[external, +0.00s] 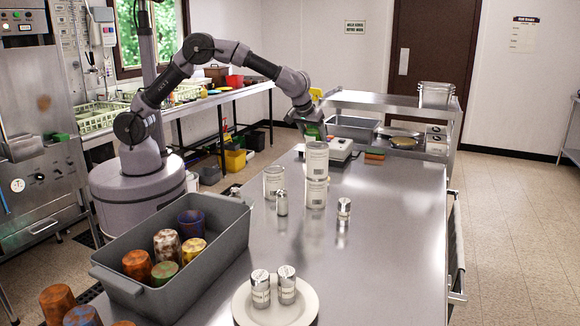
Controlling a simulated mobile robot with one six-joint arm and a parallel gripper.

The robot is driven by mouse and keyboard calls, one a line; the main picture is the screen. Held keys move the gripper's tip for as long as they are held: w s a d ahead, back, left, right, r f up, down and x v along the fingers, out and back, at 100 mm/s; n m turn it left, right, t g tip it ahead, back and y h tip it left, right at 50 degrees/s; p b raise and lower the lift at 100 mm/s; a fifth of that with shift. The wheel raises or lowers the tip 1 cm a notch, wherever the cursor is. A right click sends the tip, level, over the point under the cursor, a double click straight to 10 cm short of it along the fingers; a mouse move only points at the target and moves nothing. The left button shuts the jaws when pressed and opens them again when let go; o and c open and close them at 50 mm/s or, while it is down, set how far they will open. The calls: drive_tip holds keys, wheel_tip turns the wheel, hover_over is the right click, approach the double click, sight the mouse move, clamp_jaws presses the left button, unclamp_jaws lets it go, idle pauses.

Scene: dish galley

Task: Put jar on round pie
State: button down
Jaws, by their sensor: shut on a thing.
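My gripper (314,134) is pointed down over the far part of the steel table, at the top of a pale labelled jar (317,160). It appears shut on this jar; the fingertips are small and partly hidden. The jar is upright, directly above a similar pale labelled container (315,196); I cannot tell whether they touch. A clear glass jar (273,181) stands on the table to the left. A round tan thing (404,142), perhaps the round pie, lies on the steel unit behind the table at the right; it is too small to be sure.
Metal-topped shakers stand near the jars, and two more stand on a white plate (242,308) in front. A grey bin (217,258) with colored cups is at the left. A white device (340,148) sits behind the jar. The table's right side (400,230) is clear.

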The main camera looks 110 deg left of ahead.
wheel_tip(320, 180, down, 10)
drive_tip(key=b, duration=0.3)
drive_tip(key=shift+w, duration=0.1)
drive_tip(key=shift+c, duration=1.8)
unclamp_jaws()
